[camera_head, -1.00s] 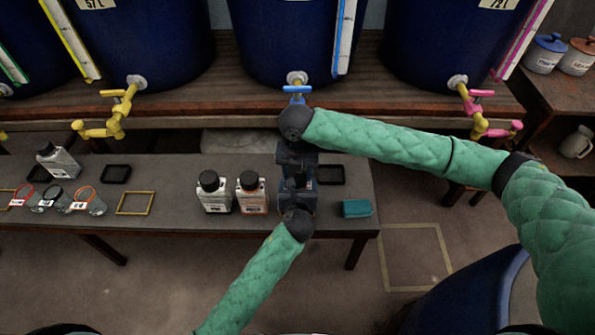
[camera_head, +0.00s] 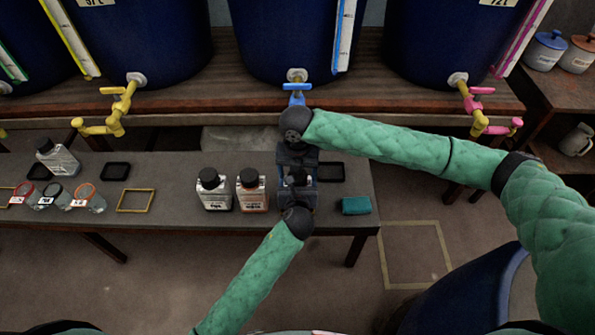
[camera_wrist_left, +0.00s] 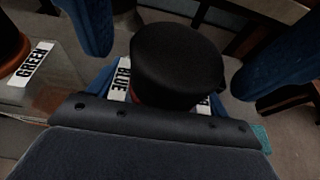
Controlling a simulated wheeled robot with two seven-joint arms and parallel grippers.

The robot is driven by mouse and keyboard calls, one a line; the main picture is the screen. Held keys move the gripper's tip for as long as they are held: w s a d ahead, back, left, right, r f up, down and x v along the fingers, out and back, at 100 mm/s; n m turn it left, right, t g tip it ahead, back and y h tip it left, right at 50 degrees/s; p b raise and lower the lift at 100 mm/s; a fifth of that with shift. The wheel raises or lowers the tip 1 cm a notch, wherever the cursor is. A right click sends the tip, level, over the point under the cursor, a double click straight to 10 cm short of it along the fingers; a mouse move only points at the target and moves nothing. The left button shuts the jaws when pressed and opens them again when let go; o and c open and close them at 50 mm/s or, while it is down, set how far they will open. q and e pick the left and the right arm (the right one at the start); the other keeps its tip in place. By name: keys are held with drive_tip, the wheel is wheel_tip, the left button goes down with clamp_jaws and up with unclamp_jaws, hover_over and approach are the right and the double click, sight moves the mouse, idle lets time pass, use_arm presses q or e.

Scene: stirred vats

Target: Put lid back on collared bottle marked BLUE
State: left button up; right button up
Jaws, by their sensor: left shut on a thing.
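The bottle marked BLUE (camera_wrist_left: 124,76) stands in front of my left gripper, mostly hidden by it and by the black lid (camera_wrist_left: 175,55). The lid is over the bottle's neck and appears to rest on it; its lower edge is partly hidden. A bit of red shows beneath it. My left gripper (camera_head: 297,190) is shut on the bottle from the near side. My right gripper (camera_head: 297,172) reaches in from the far side. Its blue fingers stand wide apart on either side of the lid, with gaps, so it is open.
Two lidded bottles (camera_head: 213,190) (camera_head: 251,190) stand close to the left. A teal sponge (camera_head: 356,206) lies to the right, and a black tray (camera_head: 330,172) is behind. A blue tap (camera_head: 297,90) hangs beyond the right gripper. A yellow frame (camera_head: 136,200) lies on the bench (camera_head: 170,225).

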drive_tip(key=shift+r, duration=0.1)
drive_tip(key=shift+r, duration=3.9)
use_arm(q)
drive_tip(key=o, duration=1.4)
drive_tip(key=shift+v, duration=3.9)
use_arm(e)
drive_tip(key=shift+r, duration=0.1)
